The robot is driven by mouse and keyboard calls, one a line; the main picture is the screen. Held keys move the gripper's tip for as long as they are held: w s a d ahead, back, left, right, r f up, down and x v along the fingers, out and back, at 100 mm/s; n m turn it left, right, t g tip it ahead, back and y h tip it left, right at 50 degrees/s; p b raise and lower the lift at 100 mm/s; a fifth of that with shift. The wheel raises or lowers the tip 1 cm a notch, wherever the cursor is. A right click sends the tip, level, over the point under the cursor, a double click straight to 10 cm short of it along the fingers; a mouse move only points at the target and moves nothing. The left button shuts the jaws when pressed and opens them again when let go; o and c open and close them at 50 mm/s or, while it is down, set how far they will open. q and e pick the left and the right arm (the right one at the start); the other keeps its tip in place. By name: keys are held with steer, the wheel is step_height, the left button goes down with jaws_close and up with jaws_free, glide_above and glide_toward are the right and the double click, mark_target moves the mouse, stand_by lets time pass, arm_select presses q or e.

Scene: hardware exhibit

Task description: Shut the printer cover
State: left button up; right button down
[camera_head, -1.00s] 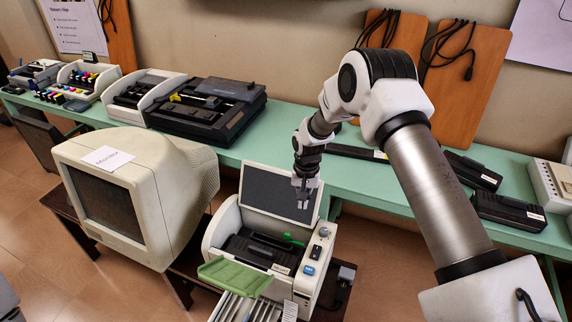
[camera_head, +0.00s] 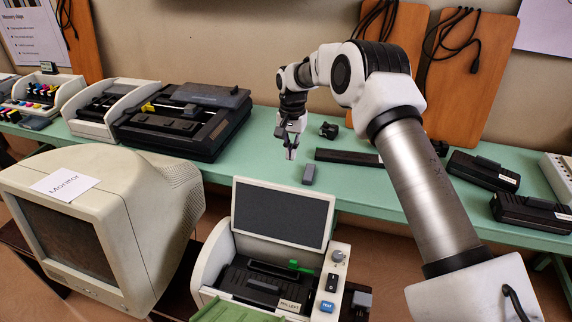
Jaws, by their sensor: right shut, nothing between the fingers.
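The printer (camera_head: 214,262) stands low at the bottom centre, its front cut off by the frame. Its cover (camera_head: 283,212), a dark panel with a pale rim, stands raised and leans back, so the dark inside (camera_head: 262,284) and a green lever (camera_head: 300,267) show. My right gripper (camera_head: 290,153) is shut and empty. It points down above the green table, behind and above the cover's top edge and apart from it. My left gripper is not in view.
A bulky monitor (camera_head: 125,215) stands close left of the printer. The green table (camera_head: 258,165) behind holds a small grey block (camera_head: 309,174), a dark open printer (camera_head: 190,122) and black cartridges (camera_head: 484,171). My right arm spans the right side.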

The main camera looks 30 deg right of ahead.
steer(key=s+a+f+p, duration=0.2)
steer(key=a+f+p, duration=0.1)
steer(key=f, duration=0.4)
steer(key=shift+s+p, duration=0.25)
steer(key=shift+p, duration=0.65)
